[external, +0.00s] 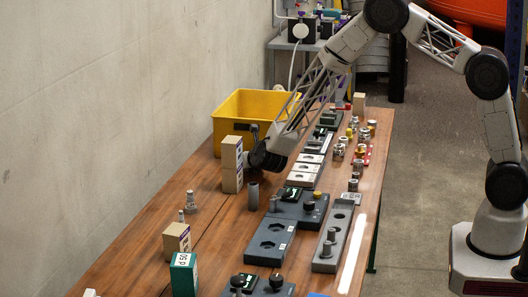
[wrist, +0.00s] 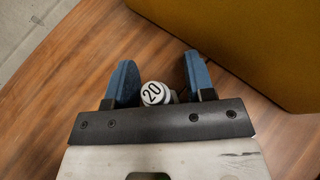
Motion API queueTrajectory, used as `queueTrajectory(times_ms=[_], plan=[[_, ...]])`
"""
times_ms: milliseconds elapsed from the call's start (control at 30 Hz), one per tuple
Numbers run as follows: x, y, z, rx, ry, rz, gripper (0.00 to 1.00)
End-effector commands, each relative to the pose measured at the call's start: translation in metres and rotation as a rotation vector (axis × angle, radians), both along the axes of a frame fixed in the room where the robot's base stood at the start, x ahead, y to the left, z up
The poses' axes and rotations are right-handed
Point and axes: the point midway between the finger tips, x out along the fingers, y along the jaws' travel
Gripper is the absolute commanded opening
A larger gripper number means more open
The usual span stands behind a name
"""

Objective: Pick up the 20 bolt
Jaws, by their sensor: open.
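The 20 bolt (wrist: 153,93) shows its round white top, marked with a black 20, in the wrist view. It lies between the two blue fingers of my gripper (wrist: 157,76), nearer the left finger. The fingers are open, with a gap visible at least on the right side. The rest of the bolt is hidden behind the dark gripper bar. In the external view my arm's end is low over the table, beside the yellow bin. The fingers and the bolt cannot be made out there.
The yellow bin (external: 228,127) stands just behind my gripper and fills the wrist view's upper right. Stacked cardboard boxes (external: 232,165) stand close in front. Dark fixture plates (external: 270,240) and several metal fittings line the table's right side. Bare wood (external: 150,250) lies front left.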

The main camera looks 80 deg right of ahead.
Motion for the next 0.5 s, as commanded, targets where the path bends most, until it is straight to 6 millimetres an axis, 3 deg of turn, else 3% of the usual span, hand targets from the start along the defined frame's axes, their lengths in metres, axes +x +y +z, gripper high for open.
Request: queueTrajectory(times_ms=[133,433,500], plan=[[-0.0001,0.0001,0.0,0.0,0.0,0.0,0.46],[-0.0001,0.0001,-0.0001,0.0,0.0,0.0,0.0],[-0.0002,0.0002,-0.0003,0.0,0.0,0.0,0.0]])
